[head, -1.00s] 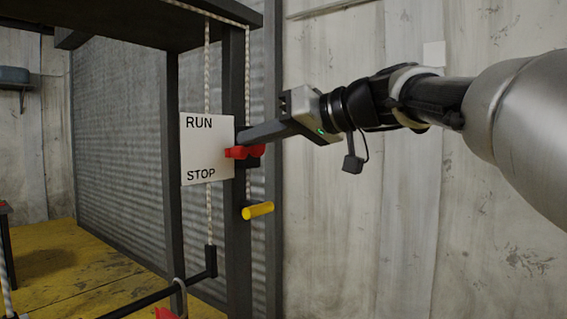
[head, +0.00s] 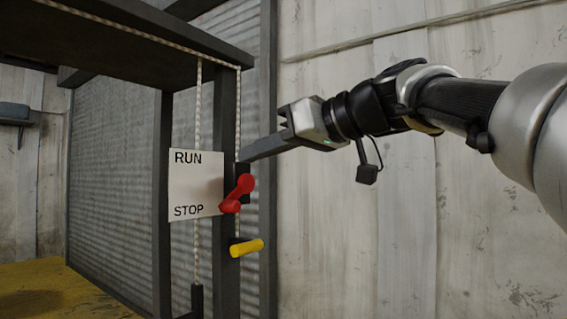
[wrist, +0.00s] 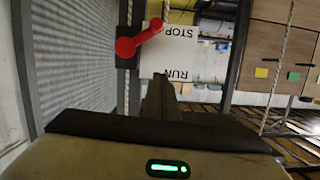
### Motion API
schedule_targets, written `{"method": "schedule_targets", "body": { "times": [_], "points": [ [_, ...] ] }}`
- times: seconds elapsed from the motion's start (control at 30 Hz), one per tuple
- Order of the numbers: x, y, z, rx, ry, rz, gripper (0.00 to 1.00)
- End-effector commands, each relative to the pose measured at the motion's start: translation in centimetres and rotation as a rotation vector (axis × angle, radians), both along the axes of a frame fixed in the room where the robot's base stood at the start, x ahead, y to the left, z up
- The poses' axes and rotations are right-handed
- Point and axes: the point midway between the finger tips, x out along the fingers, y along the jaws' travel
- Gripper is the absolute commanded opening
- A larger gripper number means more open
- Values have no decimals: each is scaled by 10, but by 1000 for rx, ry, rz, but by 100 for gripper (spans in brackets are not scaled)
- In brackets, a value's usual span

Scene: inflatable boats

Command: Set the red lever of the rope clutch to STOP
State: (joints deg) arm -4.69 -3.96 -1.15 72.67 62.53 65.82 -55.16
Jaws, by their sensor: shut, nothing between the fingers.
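The red lever (head: 237,194) of the rope clutch is on the dark post, at the right edge of a white board (head: 185,190) marked RUN above and STOP below. It slants down and left, its lower end near the height of the STOP label. The lever also shows in the upside-down wrist view (wrist: 138,38), its free end beside STOP. My gripper (head: 243,157) is shut and empty, its fingertips above the lever and apart from it. In the wrist view the fingers (wrist: 158,82) are near the RUN label.
A yellow handle (head: 246,247) sticks out below the lever. A pale rope (head: 197,120) runs down behind the board. A dark beam (head: 150,35) spans overhead. The concrete wall (head: 400,230) stands to the right, with free room below my arm.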

Motion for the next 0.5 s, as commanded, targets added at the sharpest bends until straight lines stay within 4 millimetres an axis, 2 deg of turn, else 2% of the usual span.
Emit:
{"method": "schedule_targets", "body": {
  "times": [0.1, 0.23, 0.5],
  "points": [
    [-14, -21, 6, 1, -1, -2, 0],
    [-24, -38, 11, 0, -2, -1, 0],
    [-33, -50, 14, 0, -1, 1, 0]
  ]
}}
